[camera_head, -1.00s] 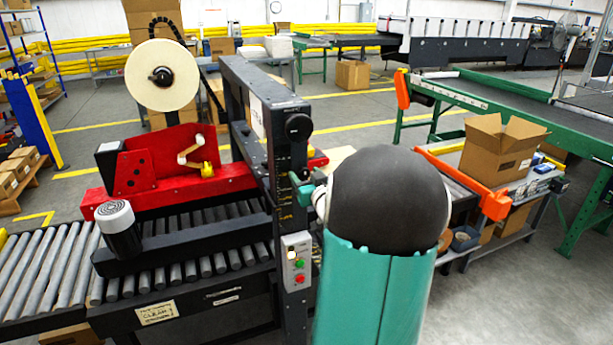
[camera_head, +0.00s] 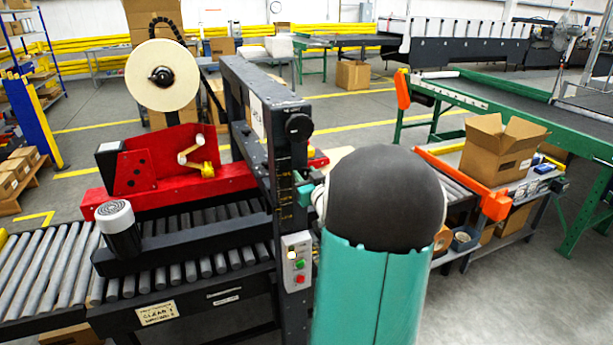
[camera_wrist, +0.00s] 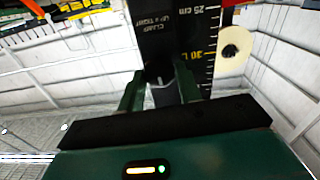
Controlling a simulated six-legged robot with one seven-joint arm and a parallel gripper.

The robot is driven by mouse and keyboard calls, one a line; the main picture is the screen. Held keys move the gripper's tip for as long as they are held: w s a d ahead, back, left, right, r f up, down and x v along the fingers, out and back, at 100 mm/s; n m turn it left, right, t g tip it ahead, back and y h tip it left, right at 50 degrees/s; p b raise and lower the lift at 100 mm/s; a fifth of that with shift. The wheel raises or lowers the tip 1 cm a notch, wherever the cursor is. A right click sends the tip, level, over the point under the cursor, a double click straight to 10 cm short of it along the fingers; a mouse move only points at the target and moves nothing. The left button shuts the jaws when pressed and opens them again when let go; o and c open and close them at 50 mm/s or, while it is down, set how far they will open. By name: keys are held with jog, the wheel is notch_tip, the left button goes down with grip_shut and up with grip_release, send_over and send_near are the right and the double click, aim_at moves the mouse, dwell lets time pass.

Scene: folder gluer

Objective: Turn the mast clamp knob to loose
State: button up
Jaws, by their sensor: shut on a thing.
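The dark mast (camera_head: 283,165) with a yellow-marked scale stands just left of my arm in the head view. In the wrist view the mast (camera_wrist: 178,35) carries a centimetre scale and a label that seems to read "CLAMP UP = TIGHT". My gripper (camera_wrist: 163,92) has its two green fingers on either side of the dark mast clamp knob (camera_wrist: 164,88), with a pale line across it, and is shut on it. In the head view my gripper (camera_head: 304,192) meets the mast; my arm hides most of it and the knob there.
A round black knob (camera_head: 298,127) sits higher on the mast. A control box (camera_head: 297,262) with coloured buttons is below my gripper. The red tape head (camera_head: 165,165) and roller conveyor (camera_head: 50,265) lie left. An orange-ended side table (camera_head: 465,180) with an open carton stands right.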

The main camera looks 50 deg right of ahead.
jog(key=n, duration=0.3)
jog(key=shift+a+n, duration=0.1)
jog(key=shift+n, duration=0.3)
jog(key=n, duration=0.4)
jog(key=shift+f+n, duration=0.15)
jog(key=shift+n, duration=0.15)
jog(key=n, duration=0.4)
jog(key=shift+n, duration=0.3)
jog(key=shift+f+n, duration=0.15)
jog(key=shift+n, duration=1.95)
jog(key=o, duration=0.9)
jog(key=shift+a, duration=0.1)
jog(key=v, duration=1.3)
jog(key=shift+s+a, duration=0.15)
jog(key=shift+s, duration=0.15)
